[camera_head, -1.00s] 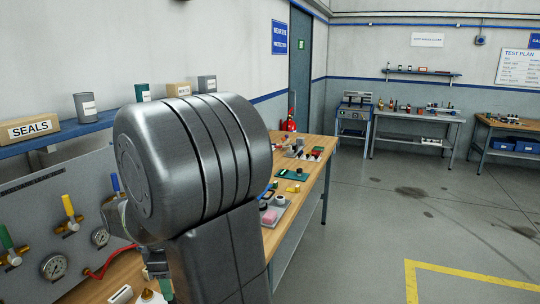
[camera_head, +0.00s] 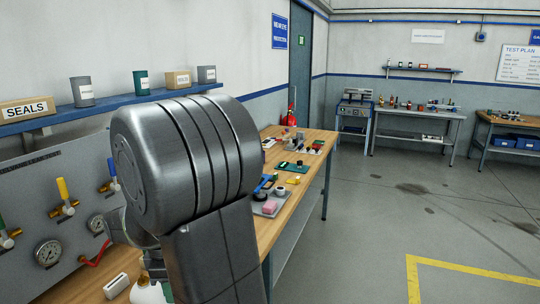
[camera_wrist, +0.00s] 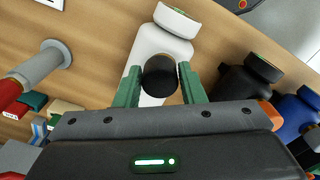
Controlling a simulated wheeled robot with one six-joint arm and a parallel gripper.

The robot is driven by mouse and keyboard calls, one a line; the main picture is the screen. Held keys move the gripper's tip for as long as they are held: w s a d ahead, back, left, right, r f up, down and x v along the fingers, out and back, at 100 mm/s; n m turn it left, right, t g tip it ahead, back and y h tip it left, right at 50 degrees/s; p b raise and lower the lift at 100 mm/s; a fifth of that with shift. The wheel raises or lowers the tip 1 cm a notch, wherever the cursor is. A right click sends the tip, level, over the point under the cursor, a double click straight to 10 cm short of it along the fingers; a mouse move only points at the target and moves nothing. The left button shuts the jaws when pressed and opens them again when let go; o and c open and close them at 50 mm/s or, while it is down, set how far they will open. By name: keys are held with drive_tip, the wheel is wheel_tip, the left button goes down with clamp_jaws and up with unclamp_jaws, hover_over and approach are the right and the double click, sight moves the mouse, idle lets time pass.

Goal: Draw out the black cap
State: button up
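The black cap (camera_wrist: 160,77) is a dark round piece in the middle of the wrist view. It sits between the two green fingers of my gripper (camera_wrist: 160,86) and fills the gap between them, so the gripper looks shut on it. Behind it in the picture is a white bottle (camera_wrist: 162,43) with a white top. The cap hides part of the bottle, and I cannot tell whether the two touch. In the head view my arm hides most of the gripper, and the cap cannot be made out.
A black bottle (camera_wrist: 243,88) and a blue bottle (camera_wrist: 293,115) are close on the right in the wrist view. A grey flanged piece (camera_wrist: 52,58) is at left. A gauge panel (camera_head: 25,210) stands behind the wooden bench (camera_head: 318,160), with a blue shelf (camera_head: 110,110) above.

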drive_tip(key=shift+r, duration=0.15)
drive_tip(key=shift+r+p, duration=1.4)
drive_tip(key=shift+r, duration=0.1)
drive_tip(key=shift+r+p, duration=1.7)
drive_tip(key=shift+r, duration=0.3)
